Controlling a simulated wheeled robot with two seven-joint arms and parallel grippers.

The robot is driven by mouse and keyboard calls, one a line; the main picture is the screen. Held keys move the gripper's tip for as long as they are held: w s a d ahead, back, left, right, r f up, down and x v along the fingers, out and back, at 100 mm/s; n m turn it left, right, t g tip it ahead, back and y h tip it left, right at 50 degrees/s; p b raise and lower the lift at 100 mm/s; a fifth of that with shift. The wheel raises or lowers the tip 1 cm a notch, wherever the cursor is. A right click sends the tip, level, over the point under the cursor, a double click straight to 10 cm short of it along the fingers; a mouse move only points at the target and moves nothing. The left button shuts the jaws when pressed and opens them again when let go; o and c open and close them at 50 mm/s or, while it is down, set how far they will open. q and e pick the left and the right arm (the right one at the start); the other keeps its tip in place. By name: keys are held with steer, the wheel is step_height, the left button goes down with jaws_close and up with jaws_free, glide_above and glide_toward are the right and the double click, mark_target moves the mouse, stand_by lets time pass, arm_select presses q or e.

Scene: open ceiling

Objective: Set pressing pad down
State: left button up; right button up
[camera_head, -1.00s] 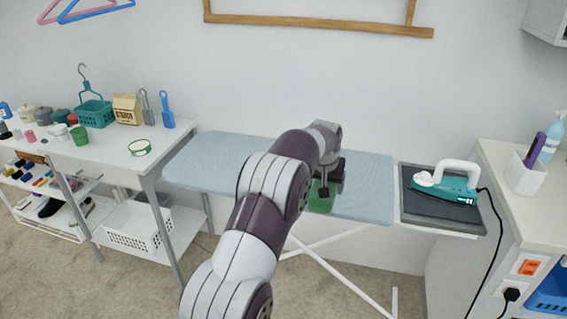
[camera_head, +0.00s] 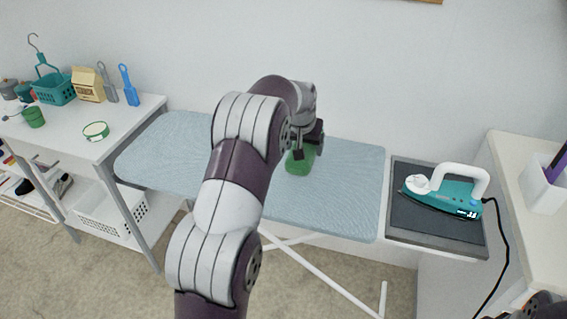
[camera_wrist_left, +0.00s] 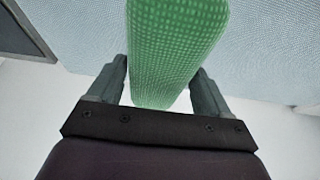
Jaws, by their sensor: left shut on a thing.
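The pressing pad (camera_head: 300,159) is green, with a woven pattern in the left wrist view (camera_wrist_left: 172,45). It is at the light blue ironing board (camera_head: 340,195), near its middle; I cannot tell whether it touches the board. My left gripper (camera_head: 300,146) is over the pad in the head view, its fingers partly hidden by the wrist. In the left wrist view the fingers (camera_wrist_left: 160,88) are on both sides of the pad's near end, shut on it. At the bottom right of the head view a dark piece shows, possibly my right arm; no right fingers are visible.
A teal and white iron (camera_head: 445,192) stands on a dark rest (camera_head: 425,222) right of the board. Its black cord hangs by the right counter (camera_head: 520,165). A white shelf table (camera_head: 85,143) with a basket, carton and brushes is left. The board's left half is clear.

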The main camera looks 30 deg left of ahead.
mark_target(291, 154)
arm_select(q)
steer(key=s+a+f, duration=0.2)
steer(key=f, duration=0.1)
steer(key=shift+s+a, duration=0.1)
steer(key=shift+a, duration=0.2)
steer(key=shift+s+f, duration=0.1)
steer(key=shift+f, duration=1.8)
steer(key=o, duration=1.2)
steer(key=v, duration=1.1)
steer(key=shift+s+r, duration=0.15)
steer(key=shift+r, duration=0.15)
steer(key=s+d+f+m+g, duration=0.1)
steer(key=s+d+f, duration=0.1)
steer(key=s+d, duration=0.3)
steer(key=s+d+f+m+g, duration=0.1)
steer(key=s+d+f, duration=0.2)
steer(key=s, duration=0.7)
steer(key=s+d+f+g+h, duration=0.1)
steer(key=s+d+f, duration=0.2)
steer(key=s+d, duration=0.4)
steer(key=shift+s+d+m, duration=0.3)
steer(key=shift+d+m, duration=0.05)
steer(key=shift+m, duration=0.05)
